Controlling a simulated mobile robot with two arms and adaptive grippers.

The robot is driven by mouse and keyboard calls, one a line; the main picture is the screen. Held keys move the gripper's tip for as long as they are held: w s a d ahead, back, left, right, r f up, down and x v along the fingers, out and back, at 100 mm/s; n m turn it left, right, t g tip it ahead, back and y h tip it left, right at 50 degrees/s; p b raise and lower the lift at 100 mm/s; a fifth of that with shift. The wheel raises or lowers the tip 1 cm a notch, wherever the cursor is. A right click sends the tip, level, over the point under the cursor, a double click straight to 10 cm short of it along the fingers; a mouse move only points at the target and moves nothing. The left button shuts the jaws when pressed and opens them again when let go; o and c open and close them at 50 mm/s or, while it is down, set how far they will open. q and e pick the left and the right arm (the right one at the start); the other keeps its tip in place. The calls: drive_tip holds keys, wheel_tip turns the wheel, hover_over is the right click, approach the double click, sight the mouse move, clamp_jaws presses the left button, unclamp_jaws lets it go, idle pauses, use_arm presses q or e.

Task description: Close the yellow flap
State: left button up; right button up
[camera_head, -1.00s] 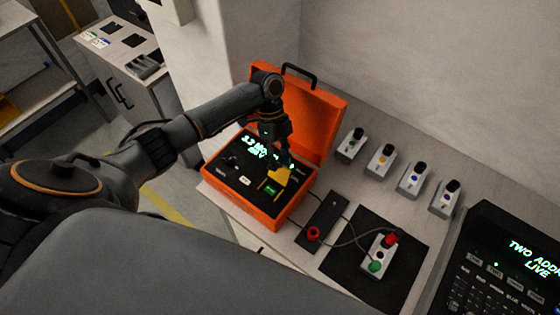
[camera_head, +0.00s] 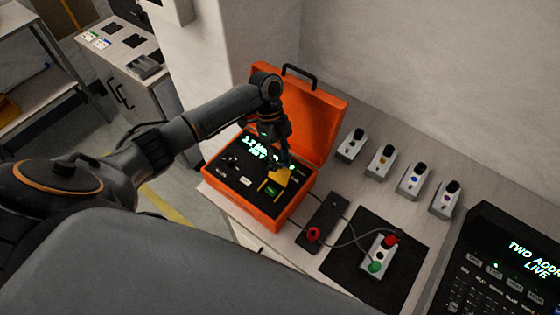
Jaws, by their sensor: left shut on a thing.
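The yellow flap (camera_head: 281,175) stands up at the right part of the black panel in the open orange case (camera_head: 250,203). A small green-lit part (camera_head: 270,189) shows just in front of the flap. My left gripper (camera_head: 284,165) reaches down into the case from above and is shut at the flap's upper edge. The fingertips partly cover the flap, so the exact contact is hard to see. My right gripper is not in view.
The case's raised lid (camera_head: 320,125) stands close behind my left gripper. Several small grey boxes with black knobs (camera_head: 381,162) stand along the wall. A box with red and green buttons (camera_head: 378,256) lies on a black mat, and a black keypad console (camera_head: 510,270) is at the right.

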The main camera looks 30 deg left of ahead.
use_arm(q)
drive_tip(key=shift+w, duration=0.15)
idle(0.4)
drive_tip(key=o, duration=0.7)
drive_tip(key=shift+o, duration=0.2)
drive_tip(key=shift+w+d, duration=0.1)
drive_tip(key=w+p+v, duration=0.1)
drive_tip(key=p+v, duration=0.4)
drive_tip(key=v, duration=1)
drive_tip(key=shift+w, duration=0.35)
idle(0.3)
